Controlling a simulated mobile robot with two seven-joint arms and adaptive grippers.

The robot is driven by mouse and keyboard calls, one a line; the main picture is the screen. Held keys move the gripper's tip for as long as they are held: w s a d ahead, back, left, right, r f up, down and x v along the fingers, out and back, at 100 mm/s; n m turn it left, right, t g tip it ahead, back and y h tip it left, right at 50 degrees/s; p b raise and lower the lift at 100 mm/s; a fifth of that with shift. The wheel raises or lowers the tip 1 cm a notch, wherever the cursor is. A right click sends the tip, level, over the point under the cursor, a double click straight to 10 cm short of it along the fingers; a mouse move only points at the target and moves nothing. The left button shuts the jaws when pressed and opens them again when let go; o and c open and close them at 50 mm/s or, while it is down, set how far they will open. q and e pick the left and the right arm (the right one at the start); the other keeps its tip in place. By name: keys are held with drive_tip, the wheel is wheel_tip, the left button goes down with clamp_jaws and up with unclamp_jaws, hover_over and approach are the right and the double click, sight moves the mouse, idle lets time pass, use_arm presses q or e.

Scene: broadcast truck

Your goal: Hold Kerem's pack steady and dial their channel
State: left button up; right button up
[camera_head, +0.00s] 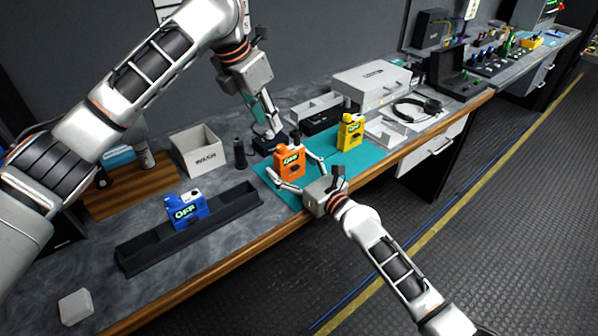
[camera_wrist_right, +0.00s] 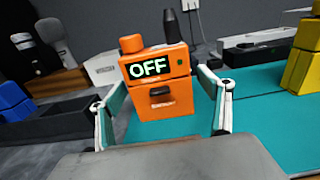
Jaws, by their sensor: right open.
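An orange pack (camera_head: 289,163) with a lit "OFF" display stands upright on the teal mat (camera_head: 345,161). In the right wrist view, the orange pack (camera_wrist_right: 161,97) has an orange knob (camera_wrist_right: 131,44) on top at left and a black stub at right. Its small labels are too blurred to read. My right gripper (camera_head: 291,171) is open, with one finger on each side of the orange pack; a gap shows at the left finger. My left gripper (camera_head: 271,133) points down behind the orange pack, at a dark block (camera_head: 262,146); whether its fingers are closed is unclear.
A yellow pack (camera_head: 351,133) stands to the right on the mat. A blue pack (camera_head: 184,212) showing "OFF" sits in a long black tray (camera_head: 150,252). A white box (camera_head: 198,150), dark cylinder (camera_head: 239,153) and headset (camera_head: 418,108) are nearby. The wooden bench edge (camera_head: 235,246) runs in front.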

drive_tip(key=shift+w+a, duration=0.2)
drive_tip(key=shift+w, duration=0.1)
